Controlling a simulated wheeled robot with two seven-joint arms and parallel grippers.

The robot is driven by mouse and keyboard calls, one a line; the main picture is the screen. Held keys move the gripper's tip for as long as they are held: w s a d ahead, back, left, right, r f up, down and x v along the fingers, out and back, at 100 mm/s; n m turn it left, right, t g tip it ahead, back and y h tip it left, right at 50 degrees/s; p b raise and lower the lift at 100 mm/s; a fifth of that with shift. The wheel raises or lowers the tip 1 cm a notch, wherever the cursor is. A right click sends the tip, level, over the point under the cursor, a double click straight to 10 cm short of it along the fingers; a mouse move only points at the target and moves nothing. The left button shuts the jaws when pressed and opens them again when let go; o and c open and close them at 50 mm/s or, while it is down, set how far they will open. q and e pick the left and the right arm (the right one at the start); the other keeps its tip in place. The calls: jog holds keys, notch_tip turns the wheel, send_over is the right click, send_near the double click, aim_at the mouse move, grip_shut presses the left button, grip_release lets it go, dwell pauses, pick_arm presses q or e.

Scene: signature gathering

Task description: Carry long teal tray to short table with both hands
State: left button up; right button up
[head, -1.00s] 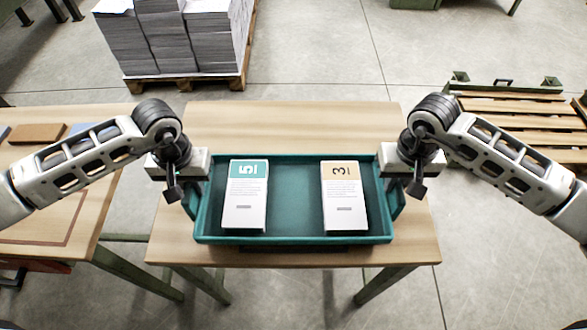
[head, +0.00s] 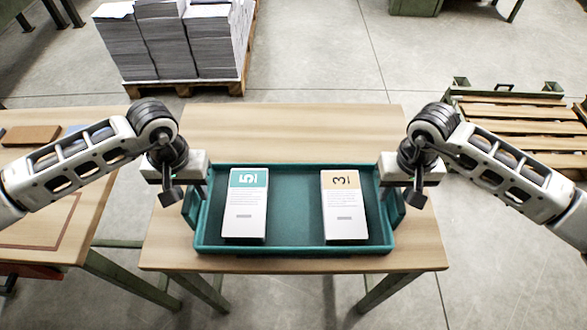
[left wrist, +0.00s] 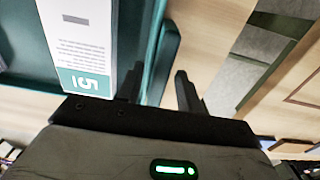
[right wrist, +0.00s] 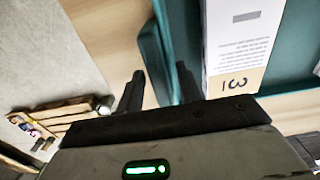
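The long teal tray (head: 292,249) is at the near part of a wooden table (head: 290,118), level, with little or no gap beneath it. It holds a white block with a teal band marked 5 (head: 246,205) and a white block with a tan band marked 3 (head: 344,207). My left gripper (left wrist: 158,84) is open, its fingers either side of the left tray handle (left wrist: 165,52) with a gap showing. My right gripper (right wrist: 158,82) is open likewise around the right handle (right wrist: 153,55). The fingertips are partly hidden in the head view.
A second wooden table (head: 48,215) with small flat pieces, including a brown one (head: 33,135), stands at left. A pallet with paper stacks (head: 170,45) is behind. An empty slatted wooden pallet (head: 520,115) lies at right. Bare floor shows between them.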

pick_arm(q)
notch_tip(320, 180, up, 10)
jog(key=shift+f, duration=0.1)
pick_arm(e)
notch_tip(320, 180, up, 12)
dwell(0.5)
jog(key=shift+s, duration=0.1)
dwell(0.3)
